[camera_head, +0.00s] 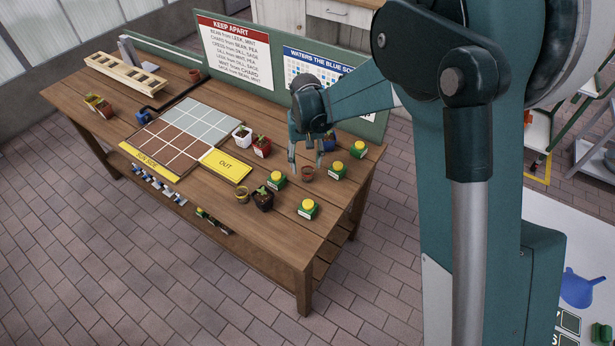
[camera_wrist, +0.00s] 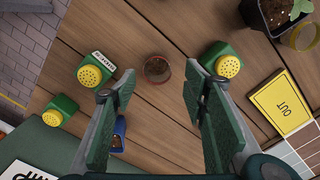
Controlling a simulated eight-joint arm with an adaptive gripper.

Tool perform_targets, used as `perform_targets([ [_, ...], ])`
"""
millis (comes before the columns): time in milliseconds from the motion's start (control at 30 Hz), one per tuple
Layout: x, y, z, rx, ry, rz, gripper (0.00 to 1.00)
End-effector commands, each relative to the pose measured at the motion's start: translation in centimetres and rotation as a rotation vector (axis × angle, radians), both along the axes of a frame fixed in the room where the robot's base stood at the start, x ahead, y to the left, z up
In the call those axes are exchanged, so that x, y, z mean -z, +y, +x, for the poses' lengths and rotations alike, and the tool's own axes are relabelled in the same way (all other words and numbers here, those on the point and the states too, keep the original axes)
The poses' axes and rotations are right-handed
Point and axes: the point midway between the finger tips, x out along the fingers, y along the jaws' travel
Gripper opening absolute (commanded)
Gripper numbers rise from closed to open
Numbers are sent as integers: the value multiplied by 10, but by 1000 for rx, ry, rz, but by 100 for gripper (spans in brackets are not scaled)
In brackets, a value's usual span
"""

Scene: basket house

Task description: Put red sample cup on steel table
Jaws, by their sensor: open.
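A small reddish-brown cup (camera_head: 307,174), which looks like the red sample cup, stands upright on the wooden bench (camera_head: 235,215). My gripper (camera_head: 306,160) is open and empty, pointing down just above the cup. In the wrist view the cup shows just beyond the gap between my fingertips (camera_wrist: 149,84), and neither finger appears to touch it. I cannot make out a steel table in either view.
Green boxes with yellow domes stand around the cup, at its left (camera_head: 277,180), right (camera_head: 336,169) and front (camera_head: 308,208). A blue pot (camera_wrist: 119,133) is close by. A yellow OUT block (camera_head: 226,167), potted plants and a tiled grid lie left. A green panel (camera_head: 235,62) edges the back.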

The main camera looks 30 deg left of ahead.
Motion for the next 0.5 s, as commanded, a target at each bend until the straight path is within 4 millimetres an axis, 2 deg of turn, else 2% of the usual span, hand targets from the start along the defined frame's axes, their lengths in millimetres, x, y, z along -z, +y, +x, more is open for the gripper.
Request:
perform_targets([
  [167,8,-1,0,0,0,0,44],
  [500,44,-5,1,0,0,0,44],
])
